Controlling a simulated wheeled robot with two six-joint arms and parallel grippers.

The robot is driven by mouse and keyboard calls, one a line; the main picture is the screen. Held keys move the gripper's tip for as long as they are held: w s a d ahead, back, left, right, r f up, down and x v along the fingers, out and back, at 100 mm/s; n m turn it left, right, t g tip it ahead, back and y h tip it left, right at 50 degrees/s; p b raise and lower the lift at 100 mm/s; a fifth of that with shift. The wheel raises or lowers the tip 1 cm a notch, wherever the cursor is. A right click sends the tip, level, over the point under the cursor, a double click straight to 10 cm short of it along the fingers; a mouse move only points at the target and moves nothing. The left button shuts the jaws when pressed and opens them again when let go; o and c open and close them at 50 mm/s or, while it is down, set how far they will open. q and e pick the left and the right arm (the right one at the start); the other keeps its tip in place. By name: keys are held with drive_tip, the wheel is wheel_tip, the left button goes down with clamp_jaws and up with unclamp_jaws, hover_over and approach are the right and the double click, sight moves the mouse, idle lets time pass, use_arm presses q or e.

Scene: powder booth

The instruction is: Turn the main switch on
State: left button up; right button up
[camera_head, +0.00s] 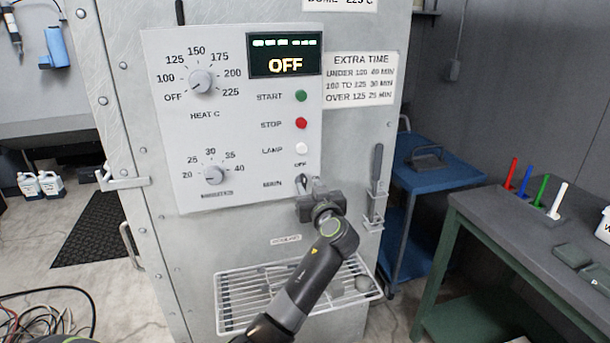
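The control panel (240,120) is on the front of a grey metal cabinet. Its display (285,55) reads OFF. The main switch (301,181) is at the panel's lower right, beside the word MAIN and below a small OFF label. The switch's lower part is hidden. My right gripper is not in view.
The heat dial (201,81), a lower dial (214,174), green start button (301,96), red stop button (301,123) and white lamp button (302,148) are nearby. A lever handle (376,165) is right of the panel. A wire rack (240,298) juts out below.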

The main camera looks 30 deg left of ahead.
sight(304, 179)
use_arm(q)
drive_tip(key=shift+p+x, duration=0.5)
drive_tip(key=shift+x, duration=2.15)
clamp_jaws()
